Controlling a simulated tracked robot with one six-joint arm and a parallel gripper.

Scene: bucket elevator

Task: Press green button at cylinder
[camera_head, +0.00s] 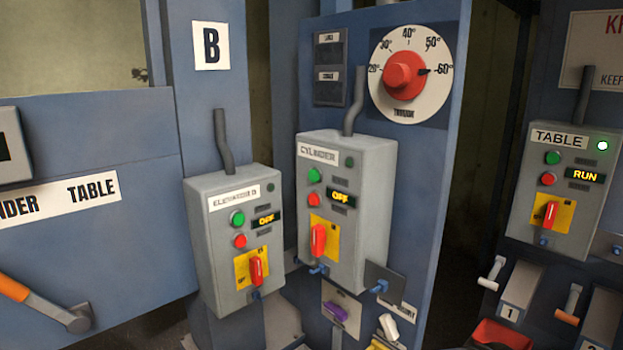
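The cylinder control box (345,220) is grey, labelled CYLINDER, and mounted on the blue panel near the middle of the view. Its green button (314,175) sits at the upper left of its face, just above a red button (313,199). The display (341,197) beside them reads OFF. Below is a red rotary switch (318,241) on a yellow plate, with its handle upright. The small lamp at the top right of the box looks dark. My gripper is not in view.
An elevator B box (233,240) reading OFF stands close at the left. A table box (565,185) at the right reads RUN with its lamp lit. A red dial (405,74) is above. Levers and a purple handle (334,311) stick out below.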

